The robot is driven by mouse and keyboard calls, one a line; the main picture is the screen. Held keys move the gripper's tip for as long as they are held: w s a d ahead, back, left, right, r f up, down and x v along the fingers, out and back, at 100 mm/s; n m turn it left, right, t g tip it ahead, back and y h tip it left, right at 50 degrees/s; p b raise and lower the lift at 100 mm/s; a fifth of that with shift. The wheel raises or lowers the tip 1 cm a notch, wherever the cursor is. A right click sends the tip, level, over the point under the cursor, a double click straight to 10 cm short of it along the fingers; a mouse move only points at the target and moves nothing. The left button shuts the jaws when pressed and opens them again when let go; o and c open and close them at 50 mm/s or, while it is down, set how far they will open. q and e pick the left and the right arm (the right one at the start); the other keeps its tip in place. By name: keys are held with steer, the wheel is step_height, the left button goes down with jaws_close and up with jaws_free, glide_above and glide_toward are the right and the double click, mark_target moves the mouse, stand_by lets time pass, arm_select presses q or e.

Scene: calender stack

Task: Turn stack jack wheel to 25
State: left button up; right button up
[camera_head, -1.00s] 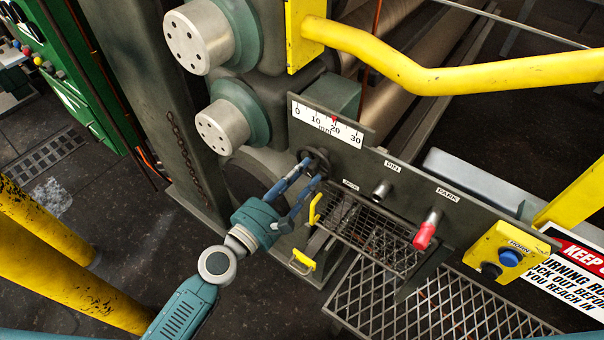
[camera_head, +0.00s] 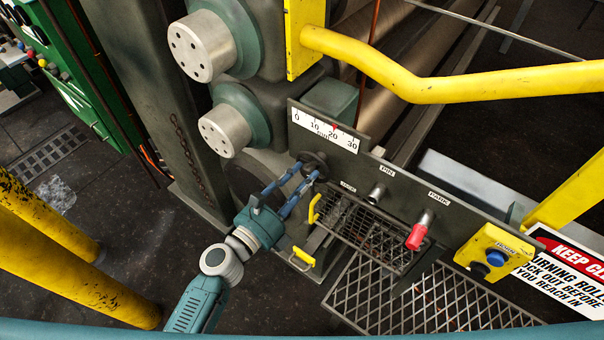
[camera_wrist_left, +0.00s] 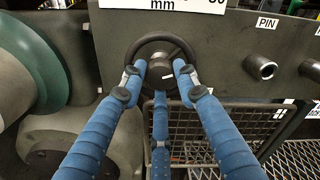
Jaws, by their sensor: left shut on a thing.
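The jack wheel (camera_head: 318,158) is a small dark handwheel on the grey panel, below the white mm scale (camera_head: 324,129). The red pointer on the scale is near 20. My left gripper (camera_head: 307,172) reaches it from below left, its blue fingers shut on the wheel. In the left wrist view the black wheel rim (camera_wrist_left: 160,38) and metal hub show between the fingers of my left gripper (camera_wrist_left: 160,78). Two fingers touch the rim at the sides and one is below. The fingers hide part of the rim. My right gripper is not in view.
A mesh basket (camera_head: 372,236) hangs below the panel. A yellow rail (camera_head: 430,88) crosses above. Yellow posts (camera_head: 60,225) stand at left.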

arm_select(q)
steer(key=n+p, duration=0.1)
steer(key=n, duration=0.1)
steer(key=r+n+p, duration=0.1)
steer(key=n+p, duration=0.1)
steer(key=n, duration=0.1)
steer(key=shift+w+a+r+n, duration=0.15)
steer(key=shift+w+n, duration=0.1)
steer(key=shift+n, duration=0.05)
steer(key=n, duration=0.1)
steer(key=n+p, duration=0.1)
steer(key=n, duration=0.1)
steer(key=shift+f+n, duration=0.2)
steer(key=shift+n, duration=0.1)
steer(key=n, duration=0.4)
steer(key=shift+a+f+n, duration=0.1)
steer(key=shift+f+n, duration=0.05)
steer(key=shift+n, duration=0.15)
steer(key=n, duration=0.4)
steer(key=shift+f, duration=0.15)
steer(key=n, duration=0.3)
steer(key=shift+f, duration=0.1)
steer(key=shift+s+f+n, duration=0.15)
steer(key=shift+f+n, duration=0.05)
steer(key=shift+n, duration=0.7)
steer(key=shift+s+f, duration=0.1)
steer(key=shift+f, duration=0.1)
steer(key=o, duration=0.9)
steer(key=shift+o, duration=1.4)
